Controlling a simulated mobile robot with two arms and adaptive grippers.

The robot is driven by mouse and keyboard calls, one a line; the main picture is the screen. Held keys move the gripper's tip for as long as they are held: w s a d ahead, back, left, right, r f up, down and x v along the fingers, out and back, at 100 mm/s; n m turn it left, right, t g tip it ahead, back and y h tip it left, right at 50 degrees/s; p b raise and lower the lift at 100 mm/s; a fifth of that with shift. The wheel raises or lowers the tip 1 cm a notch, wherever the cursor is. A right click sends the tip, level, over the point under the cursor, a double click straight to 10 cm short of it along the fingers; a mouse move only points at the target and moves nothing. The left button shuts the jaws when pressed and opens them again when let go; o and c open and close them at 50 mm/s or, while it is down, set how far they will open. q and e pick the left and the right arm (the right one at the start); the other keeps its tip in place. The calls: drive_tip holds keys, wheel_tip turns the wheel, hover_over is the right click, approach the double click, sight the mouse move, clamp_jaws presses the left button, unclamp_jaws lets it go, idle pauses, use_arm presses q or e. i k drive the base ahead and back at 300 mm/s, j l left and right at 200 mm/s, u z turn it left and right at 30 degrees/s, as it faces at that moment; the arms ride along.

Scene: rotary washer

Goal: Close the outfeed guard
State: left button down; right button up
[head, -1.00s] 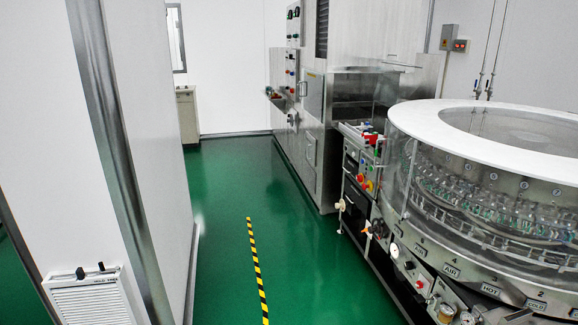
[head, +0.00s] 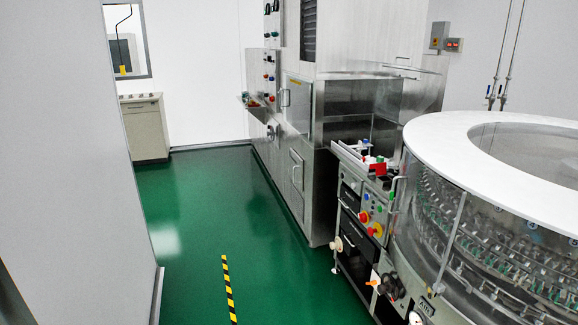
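The rotary washer (head: 470,133) stands at the right in the head view, with a white ring top and a clear curved wall around rows of glass bottles (head: 500,225). Between it and the steel cabinet is an outfeed area with a small white-topped bench (head: 350,158) carrying red and green items. A see-through panel (head: 391,95) seems to stand raised above this bench. I cannot tell for sure whether it is the outfeed guard, or its exact position. Neither of my grippers is in view.
Green floor (head: 205,215) lies clear ahead, with a yellow-black stripe (head: 229,290) on it. A white wall (head: 70,180) bounds the left. The steel cabinet (head: 345,50) stands beyond the bench. A small cabinet (head: 145,127) is at the back left. Knobs (head: 390,287) stick out low on the washer side.

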sight(393, 89)
drive_tip(key=i+z, duration=0.1)
drive_tip(key=i, duration=0.45)
drive_tip(key=i+j+z, duration=0.1)
drive_tip(key=i, duration=0.5)
drive_tip(key=i+j, duration=0.15)
drive_tip(key=i, duration=0.4)
drive_tip(key=z, duration=0.05)
